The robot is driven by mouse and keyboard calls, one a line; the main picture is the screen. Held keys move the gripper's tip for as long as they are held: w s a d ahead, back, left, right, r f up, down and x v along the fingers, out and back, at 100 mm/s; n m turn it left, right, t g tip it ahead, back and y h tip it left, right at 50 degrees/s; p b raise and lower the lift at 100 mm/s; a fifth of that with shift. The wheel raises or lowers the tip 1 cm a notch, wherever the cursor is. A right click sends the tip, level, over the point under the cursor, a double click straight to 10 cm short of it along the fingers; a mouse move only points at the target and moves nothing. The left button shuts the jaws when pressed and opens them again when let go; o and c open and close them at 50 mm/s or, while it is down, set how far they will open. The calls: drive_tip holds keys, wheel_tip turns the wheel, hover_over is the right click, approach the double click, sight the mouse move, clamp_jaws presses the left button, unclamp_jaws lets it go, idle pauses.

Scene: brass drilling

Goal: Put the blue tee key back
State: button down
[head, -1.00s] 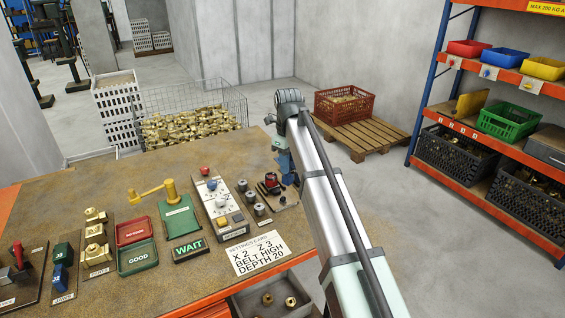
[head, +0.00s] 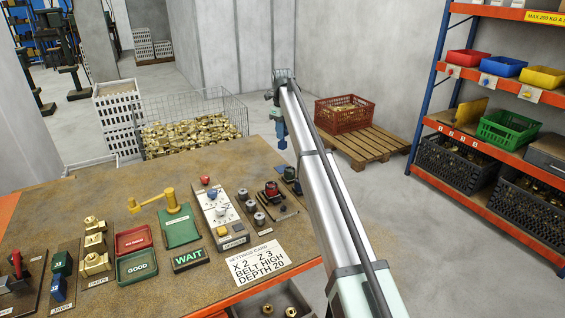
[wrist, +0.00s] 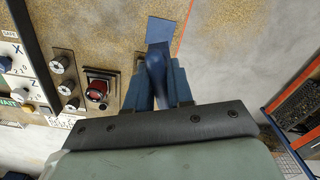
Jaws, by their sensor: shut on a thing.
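Fingers and key are hard to tell apart there. The key holder (head: 282,208) is a dark plate on the bench, nearer to me than the gripper. A red key (head: 271,188) stands in it and also shows in the wrist view (wrist: 97,92), left of my fingers. A dark piece (head: 290,175) stands beside the red key.
Several grey knobs (head: 251,206) and the control panel (head: 218,212) stand left of the holder. A settings card (head: 258,260) lies in front. Beyond the bench are a wire bin of brass parts (head: 190,138) and a red crate (head: 343,114) on a pallet.

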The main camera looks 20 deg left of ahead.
drive_tip(key=shift+f, duration=4.65)
drive_tip(key=shift+f, duration=0.1)
drive_tip(key=c, duration=1)
unclamp_jaws()
wheel_tip(320, 180, up, 12)
drive_tip(key=shift+r, duration=0.15)
